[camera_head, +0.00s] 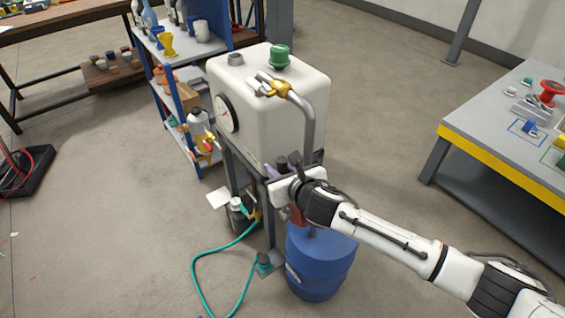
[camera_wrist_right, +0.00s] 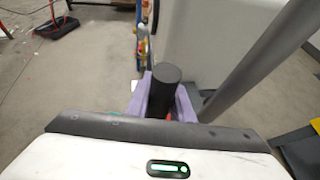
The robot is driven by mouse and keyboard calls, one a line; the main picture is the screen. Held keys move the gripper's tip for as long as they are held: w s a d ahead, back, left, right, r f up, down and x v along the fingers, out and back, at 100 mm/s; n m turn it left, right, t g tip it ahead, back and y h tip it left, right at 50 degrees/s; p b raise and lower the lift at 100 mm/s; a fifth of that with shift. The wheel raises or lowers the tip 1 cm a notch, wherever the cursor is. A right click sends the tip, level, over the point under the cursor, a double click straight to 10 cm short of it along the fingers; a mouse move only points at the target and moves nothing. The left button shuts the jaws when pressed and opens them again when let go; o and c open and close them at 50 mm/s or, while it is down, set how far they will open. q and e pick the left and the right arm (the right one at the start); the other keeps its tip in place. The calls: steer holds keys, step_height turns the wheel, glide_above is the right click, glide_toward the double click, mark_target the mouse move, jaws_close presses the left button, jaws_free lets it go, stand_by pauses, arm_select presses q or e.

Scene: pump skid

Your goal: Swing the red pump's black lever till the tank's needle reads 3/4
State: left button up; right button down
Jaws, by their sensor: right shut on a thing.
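The white tank (camera_head: 270,105) stands on a dark frame, with a round gauge (camera_head: 227,114) on its left face. The gauge is seen at a slant, and I cannot read its needle against the marks. The red pump (camera_head: 297,215) is mostly hidden behind my right arm, above a blue drum. My right gripper (camera_head: 275,172) is at the pump, below the tank. In the right wrist view its purple fingers are shut on the black lever (camera_wrist_right: 163,90), whose round dark end shows between them. My left gripper is not in view.
A grey pipe (camera_head: 308,125) bends down from the tank's top beside my right wrist. The blue drum (camera_head: 318,262) stands below. A teal hose (camera_head: 200,270) loops on the floor. A shelf (camera_head: 165,90) is behind left, and a yellow-edged table (camera_head: 480,148) is at right.

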mark_target(283, 171)
steer(key=shift+w+a+f+g+h, duration=0.2)
steer(key=shift+w+a+g+h, duration=0.15)
steer(key=shift+w, duration=0.15)
steer(key=shift+w+a+f+g+h, duration=0.25)
steer(key=shift+w+g, duration=0.1)
steer(key=shift+w, duration=0.1)
steer(key=c, duration=1.6)
jaws_free()
steer(key=shift+o, duration=0.2)
steer(key=shift+s, duration=0.1)
steer(key=v, duration=1)
steer(key=shift+d+r, duration=0.1)
steer(key=shift+r, duration=0.05)
